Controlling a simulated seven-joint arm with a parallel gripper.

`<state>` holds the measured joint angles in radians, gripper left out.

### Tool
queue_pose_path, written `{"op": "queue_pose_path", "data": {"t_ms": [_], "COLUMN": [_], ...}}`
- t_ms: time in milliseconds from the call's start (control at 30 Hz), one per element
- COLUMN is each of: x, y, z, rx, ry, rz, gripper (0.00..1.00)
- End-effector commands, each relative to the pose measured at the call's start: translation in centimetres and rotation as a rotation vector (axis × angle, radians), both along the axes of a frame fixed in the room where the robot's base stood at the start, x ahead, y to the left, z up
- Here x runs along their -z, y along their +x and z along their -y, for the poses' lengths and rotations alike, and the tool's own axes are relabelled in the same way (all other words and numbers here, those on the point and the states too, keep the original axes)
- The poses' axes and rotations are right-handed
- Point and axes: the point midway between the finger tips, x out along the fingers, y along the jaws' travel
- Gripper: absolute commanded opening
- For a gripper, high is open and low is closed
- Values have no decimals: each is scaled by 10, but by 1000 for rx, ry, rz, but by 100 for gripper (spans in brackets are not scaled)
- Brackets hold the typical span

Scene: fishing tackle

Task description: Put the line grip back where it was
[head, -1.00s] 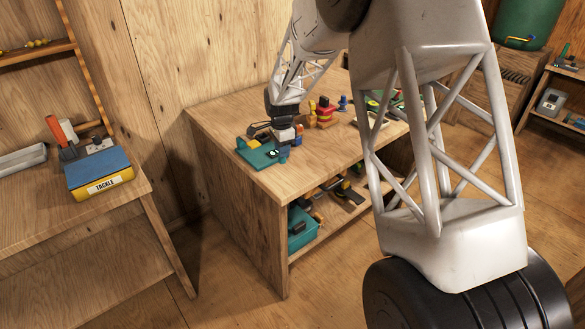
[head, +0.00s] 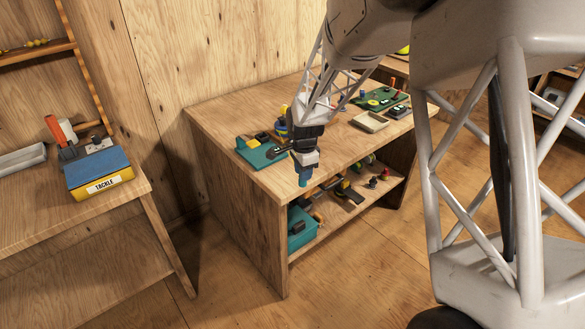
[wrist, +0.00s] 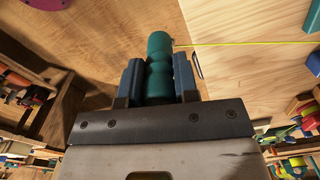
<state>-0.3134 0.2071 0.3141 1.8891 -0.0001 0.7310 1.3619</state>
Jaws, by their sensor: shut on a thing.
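A teal, waisted cylinder that looks like the line grip (wrist: 158,78) is clamped between the two blue-grey fingers of my gripper (wrist: 157,70) in the wrist view. A thin yellow line runs right from near its tip, past a small metal hook. In the head view the teal piece (head: 303,180) shows just below my gripper (head: 303,174), near the front edge of the workbench (head: 235,118). A teal board (head: 262,155) with small black and yellow parts lies on the bench, left of my gripper.
A lower shelf holds a teal bin (head: 302,232) and several tools under the bench. A shallow beige tray (head: 371,122) and a green board (head: 378,98) lie farther right on top. A blue and yellow tackle box (head: 100,175) stands on the left bench.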

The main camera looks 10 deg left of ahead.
Motion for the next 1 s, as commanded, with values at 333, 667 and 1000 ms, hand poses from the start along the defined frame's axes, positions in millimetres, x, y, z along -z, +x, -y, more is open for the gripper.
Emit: {"op": "queue_pose_path", "data": {"t_ms": [333,667,1000], "x": [0,3,7], "y": [1,27,69], "z": [-1,-9,-22], "rx": [0,0,0], "ry": [0,0,0], "rz": [0,0,0], "gripper": [0,0,0]}}
